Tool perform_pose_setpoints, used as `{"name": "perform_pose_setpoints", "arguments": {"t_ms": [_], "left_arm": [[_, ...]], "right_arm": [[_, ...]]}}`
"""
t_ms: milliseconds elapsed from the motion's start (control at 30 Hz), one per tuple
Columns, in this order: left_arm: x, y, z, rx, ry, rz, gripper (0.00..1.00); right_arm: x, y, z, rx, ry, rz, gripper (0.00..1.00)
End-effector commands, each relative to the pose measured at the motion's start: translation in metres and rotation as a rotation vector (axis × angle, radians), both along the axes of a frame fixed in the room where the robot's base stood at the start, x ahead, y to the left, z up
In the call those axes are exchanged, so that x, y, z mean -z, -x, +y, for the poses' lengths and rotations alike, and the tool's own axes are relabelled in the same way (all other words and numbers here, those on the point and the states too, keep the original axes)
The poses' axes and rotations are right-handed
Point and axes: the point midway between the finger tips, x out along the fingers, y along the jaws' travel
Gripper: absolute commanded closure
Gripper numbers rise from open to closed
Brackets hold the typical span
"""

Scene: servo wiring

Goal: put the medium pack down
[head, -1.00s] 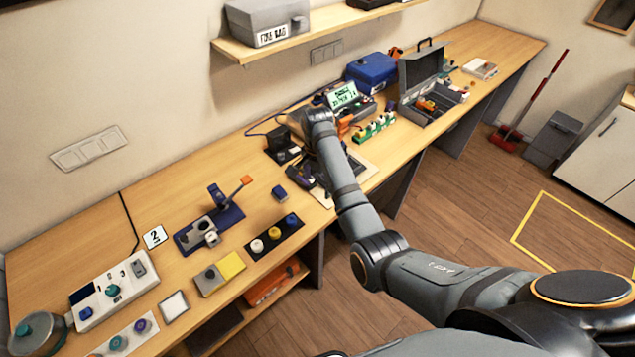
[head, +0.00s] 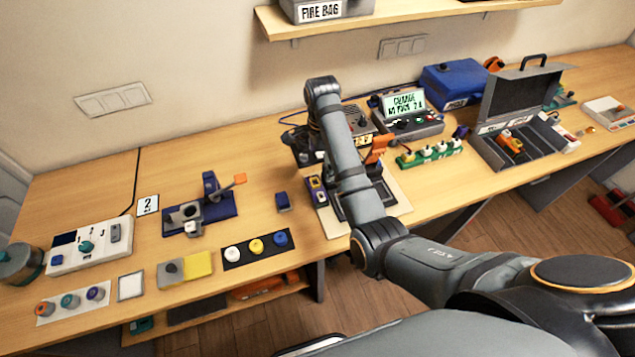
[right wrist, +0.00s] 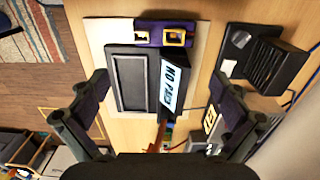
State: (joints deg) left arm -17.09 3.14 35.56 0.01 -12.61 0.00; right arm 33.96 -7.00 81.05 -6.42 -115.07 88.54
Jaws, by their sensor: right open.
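A purple pack with yellow-framed ends, which I take for the medium pack, lies on the pale board (right wrist: 97,35) in the right wrist view (right wrist: 148,33). It also shows at the board's left end in the head view (head: 317,190). It lies alongside a dark tray-like device (right wrist: 130,82) whose screen reads "NO PACK". My right gripper (right wrist: 165,84) is open and empty above this device, its fingers apart on either side, with the pack beyond the fingertips. In the head view my right arm hides part of the device. My left gripper is not in view.
A charger (head: 408,112) with a lit screen stands behind, near a green strip (head: 430,154) with several white-topped parts. An open grey case (head: 515,105) is to the right. A blue block (head: 283,202) and blue fixture (head: 222,207) lie left, with bare table between.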

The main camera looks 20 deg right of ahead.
Motion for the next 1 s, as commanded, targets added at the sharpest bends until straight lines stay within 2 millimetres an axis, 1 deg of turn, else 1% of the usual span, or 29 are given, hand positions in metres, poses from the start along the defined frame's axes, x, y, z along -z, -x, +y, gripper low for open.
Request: {"name": "perform_pose_setpoints", "arguments": {"t_ms": [133, 233, 400, 500, 533, 667, 733, 800, 867, 900, 1000], "left_arm": [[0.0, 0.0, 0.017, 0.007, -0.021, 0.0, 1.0], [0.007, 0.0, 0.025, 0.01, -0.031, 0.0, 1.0], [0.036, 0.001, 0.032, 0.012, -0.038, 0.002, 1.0], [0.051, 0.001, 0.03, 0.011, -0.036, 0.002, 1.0], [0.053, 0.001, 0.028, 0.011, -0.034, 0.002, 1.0], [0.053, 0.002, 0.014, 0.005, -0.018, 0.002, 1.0], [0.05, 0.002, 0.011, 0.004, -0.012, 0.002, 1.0], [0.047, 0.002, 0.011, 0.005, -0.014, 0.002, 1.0], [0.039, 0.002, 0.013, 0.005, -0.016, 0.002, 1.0], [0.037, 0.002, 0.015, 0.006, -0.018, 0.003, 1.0], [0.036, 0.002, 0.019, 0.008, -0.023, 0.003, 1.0]], "right_arm": [[0.001, 0.0, 0.0, 0.005, -0.001, 0.001, 0.0], [0.009, 0.0, 0.0, 0.005, -0.001, 0.001, 0.0], [0.038, 0.001, 0.001, 0.004, 0.0, 0.001, 0.0], [0.053, 0.0, 0.001, 0.004, 0.0, 0.0, 0.0], [0.055, 0.0, 0.001, 0.004, 0.0, 0.0, 0.0], [0.054, 0.0, 0.001, 0.004, 0.0, 0.0, 0.0], [0.057, 0.001, 0.001, 0.003, 0.0, 0.001, 0.0], [0.068, 0.002, 0.002, 0.003, 0.0, 0.004, 0.0], [0.076, 0.003, 0.002, 0.003, 0.0, 0.005, 0.0], [0.084, 0.003, 0.003, 0.003, 0.0, 0.004, 0.0], [0.098, 0.002, 0.003, 0.003, 0.0, 0.003, 0.0]]}}
